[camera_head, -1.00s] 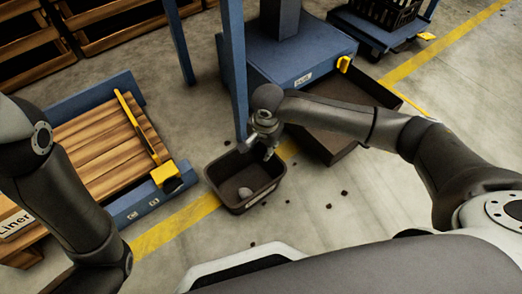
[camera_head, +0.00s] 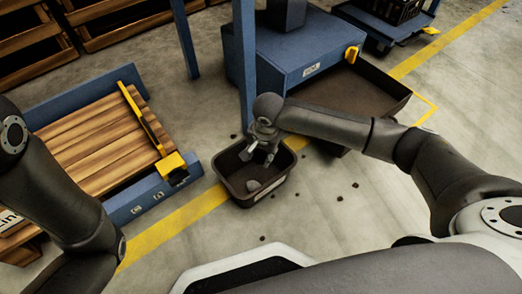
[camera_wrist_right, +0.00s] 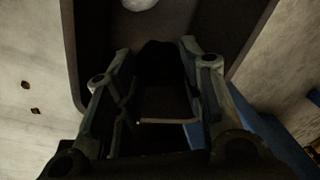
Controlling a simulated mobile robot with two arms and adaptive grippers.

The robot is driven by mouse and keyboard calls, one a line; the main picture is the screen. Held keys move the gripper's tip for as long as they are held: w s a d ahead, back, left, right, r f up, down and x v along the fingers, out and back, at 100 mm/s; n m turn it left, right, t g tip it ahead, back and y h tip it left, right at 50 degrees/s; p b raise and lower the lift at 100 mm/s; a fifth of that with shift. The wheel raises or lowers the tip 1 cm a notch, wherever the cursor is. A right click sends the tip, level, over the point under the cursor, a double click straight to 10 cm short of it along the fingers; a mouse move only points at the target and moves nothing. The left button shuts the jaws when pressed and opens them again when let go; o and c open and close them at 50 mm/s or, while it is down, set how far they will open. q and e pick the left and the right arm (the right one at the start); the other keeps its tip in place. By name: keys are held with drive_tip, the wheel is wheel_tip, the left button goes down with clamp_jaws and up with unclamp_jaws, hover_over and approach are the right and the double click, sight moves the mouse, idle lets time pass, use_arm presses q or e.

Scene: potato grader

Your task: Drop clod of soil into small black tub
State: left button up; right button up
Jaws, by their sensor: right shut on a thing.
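The small black tub (camera_head: 233,194) stands on the floor at the middle of the head view, with a pale grey lump (camera_head: 253,186) lying in it. The tub's wall (camera_wrist_right: 82,50) and the pale lump (camera_wrist_right: 138,4) also show in the right wrist view. My right gripper (camera_head: 258,156) points down over the tub. In the right wrist view it is shut on a dark lump, the clod of soil (camera_wrist_right: 160,62), which is hard to make out in the shadow. My left arm shows at the left, but its gripper is out of the picture.
A blue-framed machine (camera_head: 290,65) with a brown tray (camera_head: 375,93) stands just behind the tub. A blue post (camera_head: 243,60) rises close to the gripper. A wooden pallet (camera_head: 95,150) in a blue frame is at left. Small dark crumbs (camera_head: 354,185) lie on the floor.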

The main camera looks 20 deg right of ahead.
drive_tip(key=o, duration=1.1)
drive_tip(key=r, duration=0.4)
drive_tip(key=s+r, duration=0.1)
drive_tip(key=r, duration=0.3)
drive_tip(key=s+r, duration=0.1)
drive_tip(key=r, duration=0.2)
drive_tip(key=shift+d+r, duration=0.2)
drive_tip(key=shift+r, duration=0.2)
